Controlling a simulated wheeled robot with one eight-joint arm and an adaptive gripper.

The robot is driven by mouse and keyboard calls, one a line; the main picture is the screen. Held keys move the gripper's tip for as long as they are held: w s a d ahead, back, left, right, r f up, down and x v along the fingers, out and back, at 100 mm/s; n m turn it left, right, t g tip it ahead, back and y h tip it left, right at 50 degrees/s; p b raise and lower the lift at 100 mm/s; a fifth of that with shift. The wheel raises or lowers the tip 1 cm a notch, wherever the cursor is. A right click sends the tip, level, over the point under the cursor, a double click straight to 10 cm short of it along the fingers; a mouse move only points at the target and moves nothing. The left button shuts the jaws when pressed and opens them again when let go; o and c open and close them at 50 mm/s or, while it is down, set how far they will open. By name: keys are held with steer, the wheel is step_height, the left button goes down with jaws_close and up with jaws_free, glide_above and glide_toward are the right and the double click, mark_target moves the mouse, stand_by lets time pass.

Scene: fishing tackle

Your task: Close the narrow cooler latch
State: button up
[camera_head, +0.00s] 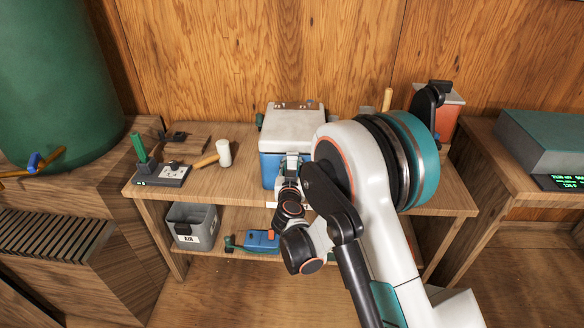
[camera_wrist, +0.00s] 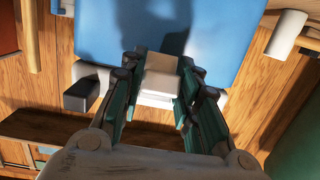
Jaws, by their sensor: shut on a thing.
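The cooler (camera_head: 270,168) has a blue body and a white lid (camera_head: 292,118), which looks down on it. It stands on the wooden bench. My gripper (camera_head: 292,166) is at the cooler's front, partly hidden by my own arm. In the wrist view, my gripper (camera_wrist: 160,78) has its teal and black fingers on both sides of a pale block, which seems to be the latch (camera_wrist: 160,72), against the blue cooler front (camera_wrist: 110,30). The fingers are shut on it. The latch's exact angle and whether it is fastened cannot be told.
A white-headed mallet (camera_head: 223,152) and a device with a green handle (camera_head: 160,174) lie left of the cooler. A red container (camera_head: 449,115) stands to the right. A grey bin (camera_head: 192,226) and a blue tool (camera_head: 262,241) are on the lower shelf.

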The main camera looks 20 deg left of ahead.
steer(key=o, duration=1.1)
steer(key=shift+c, duration=0.2)
steer(key=v, duration=0.7)
steer(key=shift+s, duration=0.2)
